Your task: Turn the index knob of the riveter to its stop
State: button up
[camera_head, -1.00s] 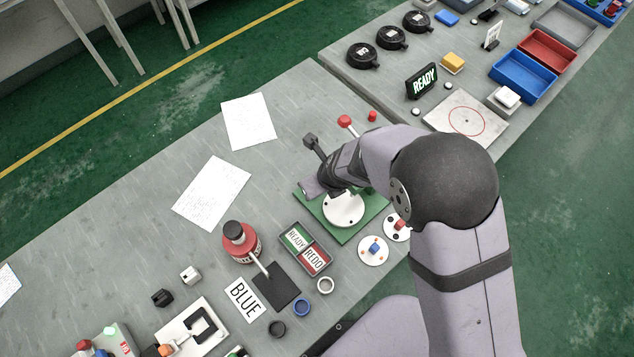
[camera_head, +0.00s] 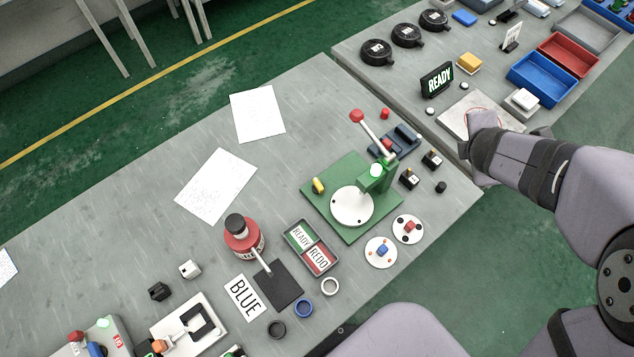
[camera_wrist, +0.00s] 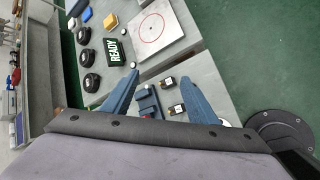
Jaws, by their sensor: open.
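The riveter stands on a green base plate (camera_head: 340,222) in the head view, with a white round disc (camera_head: 351,207), a green press body (camera_head: 377,178) and a lever with a red ball (camera_head: 356,116). A yellow knob (camera_head: 318,186) sits at the left of the base; I take it for the index knob. The riveter is not clearly visible in the wrist view. My gripper (camera_wrist: 161,78) is open and empty, its two blue fingers apart. In the head view my wrist is right of the riveter, near the red-circle plate; the fingers cannot be made out there.
A blue fixture (camera_head: 407,135) and small black blocks (camera_head: 431,159) stand right of the riveter. Two white discs (camera_head: 381,252) lie in front of it. A READY/REDO tray (camera_head: 325,260) and a red-and-black pot (camera_head: 243,240) are left. A READY sign (camera_head: 437,80) stands on the farther table.

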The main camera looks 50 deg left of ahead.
jog(key=s+d+f+m+g+h+b, duration=0.1)
jog(key=s+d+f+m+h, duration=0.15)
jog(key=d+m, duration=0.65)
jog(key=s+d+f+m+g+h+b, duration=0.25)
jog(key=d+m, duration=0.35)
jog(key=d, duration=0.8)
jog(key=s+d+f+m+g+y+b, duration=0.1)
jog(key=s+d+f+m+g, duration=0.15)
jog(key=s+m, duration=0.5)
jog(key=s+d+f+m+g+y+b, duration=0.1)
jog(key=s+d+f+m+g, duration=0.15)
jog(key=s+m, duration=0.45)
jog(key=w+a+r+n+b, duration=0.1)
jog(key=w+a+r+n, duration=0.1)
jog(key=w+a+n, duration=0.5)
jog(key=n+b, duration=0.4)
jog(key=n, duration=2.4)
send_over(317, 184)
jog(key=shift+t, duration=0.35)
notch_tip(317, 184, down, 5)
jog(key=shift+d, duration=0.1)
jog(key=shift+s+a+f, duration=0.1)
jog(key=shift+a, duration=0.1)
jog(key=shift+d+f+p, duration=0.1)
jog(key=shift+f+p, duration=1)
jog(key=shift+f, duration=2.55)
